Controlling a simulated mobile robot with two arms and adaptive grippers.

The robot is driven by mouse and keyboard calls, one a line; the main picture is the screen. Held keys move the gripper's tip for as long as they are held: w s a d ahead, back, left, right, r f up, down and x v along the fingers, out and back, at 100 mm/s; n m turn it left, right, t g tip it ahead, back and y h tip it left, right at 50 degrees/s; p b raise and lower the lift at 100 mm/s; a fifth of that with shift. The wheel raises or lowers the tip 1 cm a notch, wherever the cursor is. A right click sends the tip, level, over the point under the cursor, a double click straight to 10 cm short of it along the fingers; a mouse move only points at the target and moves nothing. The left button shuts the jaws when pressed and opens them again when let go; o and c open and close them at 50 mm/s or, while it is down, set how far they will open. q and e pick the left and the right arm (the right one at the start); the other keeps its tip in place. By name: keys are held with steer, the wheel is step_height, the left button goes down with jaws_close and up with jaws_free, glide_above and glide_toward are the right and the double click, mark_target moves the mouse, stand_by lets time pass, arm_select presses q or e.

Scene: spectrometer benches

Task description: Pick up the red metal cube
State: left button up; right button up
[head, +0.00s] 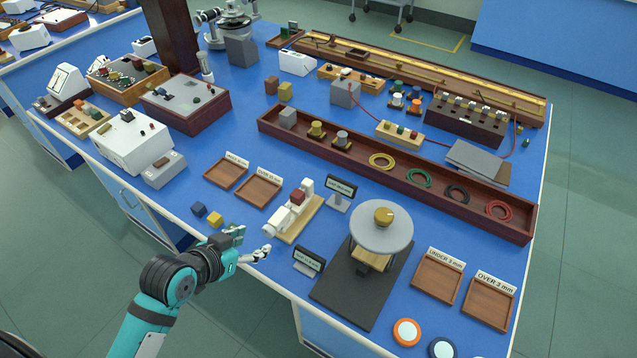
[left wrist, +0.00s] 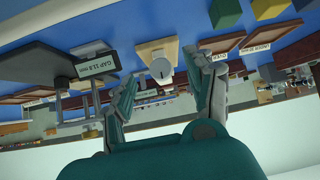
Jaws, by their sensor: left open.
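The red metal cube (head: 298,197) sits between the white jaws of a gauge (head: 286,217) on a light wooden base, near the front middle of the blue bench. My left gripper (head: 251,243) is open and empty, at the bench's front edge, to the left of and nearer than the gauge. In the left wrist view, which looks upside down, the open fingers (left wrist: 165,92) flank the gauge's round white end (left wrist: 161,68). I cannot make out the red cube in that view. My right gripper is not in view.
Blue (head: 199,209) and yellow (head: 215,219) cubes lie left of the gauge. Two wooden trays (head: 243,197) stand behind them. A gap display (head: 309,261) and a round-topped stand (head: 382,226) are to the right, a small display (head: 340,191) behind.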

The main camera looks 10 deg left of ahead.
arm_select(q)
steer(key=t+h, duration=0.1)
steer(key=t, duration=0.1)
glide_toward(297, 194)
steer(key=w, duration=0.1)
steer(key=w+f+p, duration=0.1)
steer(key=w, duration=0.1)
steer(key=shift+d+f+m+p, duration=0.15)
steer(key=shift+d+m+p, duration=0.15)
steer(key=shift+d+m, duration=0.1)
steer(key=shift+x, duration=0.85)
steer(key=p+x, duration=0.1)
steer(key=x, duration=0.3)
steer(key=shift+d+f, duration=0.15)
steer(key=shift+f, duration=0.05)
steer(key=shift+s, duration=0.1)
jaws_close()
